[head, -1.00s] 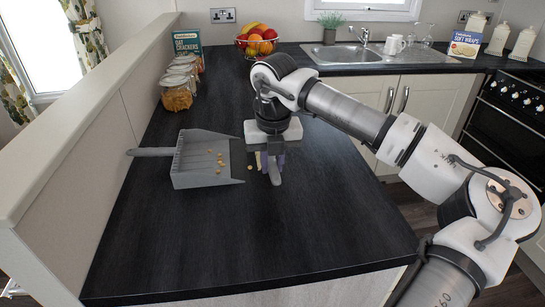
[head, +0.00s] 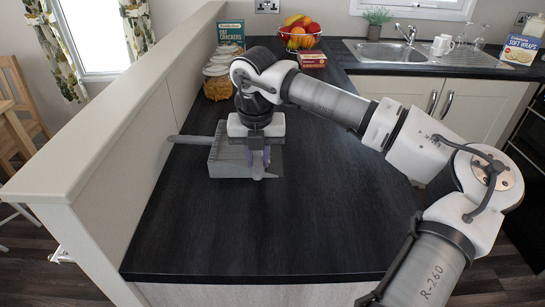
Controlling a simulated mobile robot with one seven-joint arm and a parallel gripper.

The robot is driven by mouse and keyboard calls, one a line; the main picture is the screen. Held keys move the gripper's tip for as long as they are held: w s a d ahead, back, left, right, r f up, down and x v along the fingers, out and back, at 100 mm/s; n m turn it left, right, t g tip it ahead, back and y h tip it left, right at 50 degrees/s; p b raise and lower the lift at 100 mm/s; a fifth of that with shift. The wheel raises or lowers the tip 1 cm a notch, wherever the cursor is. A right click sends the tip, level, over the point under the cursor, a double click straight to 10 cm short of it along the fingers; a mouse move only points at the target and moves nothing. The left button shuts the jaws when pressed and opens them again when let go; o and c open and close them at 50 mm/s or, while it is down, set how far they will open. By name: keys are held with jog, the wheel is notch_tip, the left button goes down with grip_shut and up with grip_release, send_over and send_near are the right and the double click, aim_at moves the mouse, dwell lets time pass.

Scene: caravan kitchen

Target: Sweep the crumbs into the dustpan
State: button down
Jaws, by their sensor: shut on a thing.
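The grey dustpan (head: 230,168) lies on the dark worktop, its handle (head: 188,139) pointing left to the low wall. My gripper (head: 258,160) points down at the pan's right, open side and covers much of the pan. It is shut on a grey brush (head: 264,177), of which only a little of the handle shows below the fingers. The bristles are hidden. I see no crumbs in this view; the inside of the pan is mostly hidden by my gripper and arm.
Lidded jars (head: 218,80) and a cracker box (head: 230,35) stand behind the pan along the low wall (head: 120,120). A fruit bowl (head: 300,38) and a small red box (head: 312,60) are further back. The worktop (head: 270,225) is clear in front and to the right.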

jog(key=shift+r+p, duration=1.55)
jog(key=shift+r, duration=1.45)
jog(key=shift+d, duration=0.15)
